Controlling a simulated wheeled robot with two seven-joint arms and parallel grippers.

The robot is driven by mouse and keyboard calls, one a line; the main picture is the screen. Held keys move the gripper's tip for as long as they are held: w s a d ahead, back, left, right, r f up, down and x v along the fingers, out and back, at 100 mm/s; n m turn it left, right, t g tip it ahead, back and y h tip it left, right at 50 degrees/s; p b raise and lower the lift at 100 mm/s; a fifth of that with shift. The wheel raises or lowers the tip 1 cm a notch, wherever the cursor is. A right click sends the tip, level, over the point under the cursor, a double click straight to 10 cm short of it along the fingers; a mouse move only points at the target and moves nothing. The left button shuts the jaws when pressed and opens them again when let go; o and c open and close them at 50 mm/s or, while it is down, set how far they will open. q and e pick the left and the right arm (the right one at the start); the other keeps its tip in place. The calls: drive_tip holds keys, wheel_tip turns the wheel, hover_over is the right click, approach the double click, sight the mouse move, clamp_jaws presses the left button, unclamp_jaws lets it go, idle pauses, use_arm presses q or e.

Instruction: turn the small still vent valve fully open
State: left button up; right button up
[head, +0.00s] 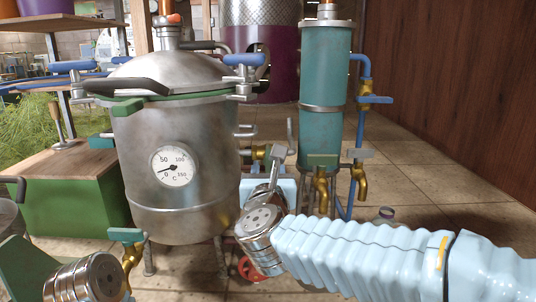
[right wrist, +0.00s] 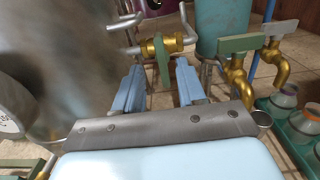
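The steel still pot (head: 175,120) with a round dial stands left of centre in the head view. A small brass valve (head: 259,154) sits on a pipe at its right side. In the right wrist view the brass valve (right wrist: 178,43) carries a flat green lever (right wrist: 162,62) that points down toward the camera. My right gripper (right wrist: 160,70) is open, with one light blue finger on each side of the lever. Gaps show between the lever and both fingers. In the head view my right wrist largely hides the fingers. My left gripper is not clearly in view.
The teal column (head: 324,90) stands right of the valve, with brass taps (head: 321,190) low on its front. A blue pipe (head: 367,70) runs beside it. A green tray of jars (right wrist: 290,125) lies at the right. A green-handled drain tap (head: 130,245) is below the pot.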

sight(268, 164)
drive_tip(key=w+p, duration=0.1)
drive_tip(key=w, duration=0.6)
drive_tip(key=shift+c, duration=0.3)
clamp_jaws()
